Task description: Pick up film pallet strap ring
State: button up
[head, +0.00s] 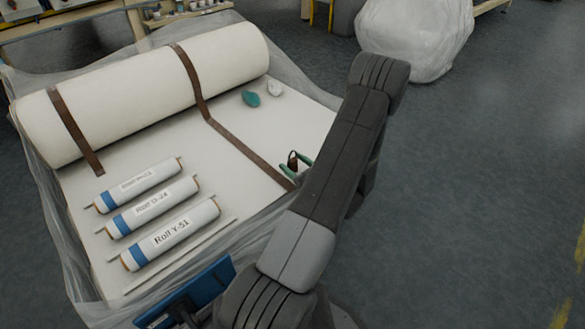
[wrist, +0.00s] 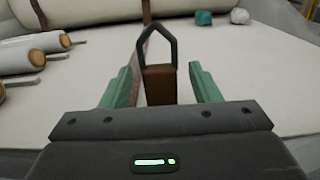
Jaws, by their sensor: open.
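The film pallet strap ring (wrist: 157,42) is a dark metal loop with a pointed top at the end of a brown strap. It stands up from a brown strap end (wrist: 160,84) in the wrist view. In the head view the ring (head: 293,157) shows small beside my arm. My gripper (wrist: 158,80) has two green fingers, open, one on each side of the brown strap end, with gaps on both sides. In the head view my gripper (head: 296,167) is partly hidden by my arm at the right side of the pallet top.
A large white roll (head: 145,90) lies across the back, with brown straps (head: 195,85) over it. Several small labelled rolls (head: 157,202) lie at front left. A teal lump (head: 251,99) and a white lump (head: 275,87) lie behind the ring. Clear film (head: 52,215) drapes the edges.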

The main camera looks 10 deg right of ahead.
jog(key=shift+w+a, duration=0.3)
jog(key=shift+w, duration=0.15)
jog(key=c, duration=1)
jog(key=shift+r, duration=0.1)
jog(key=shift+c, duration=0.2)
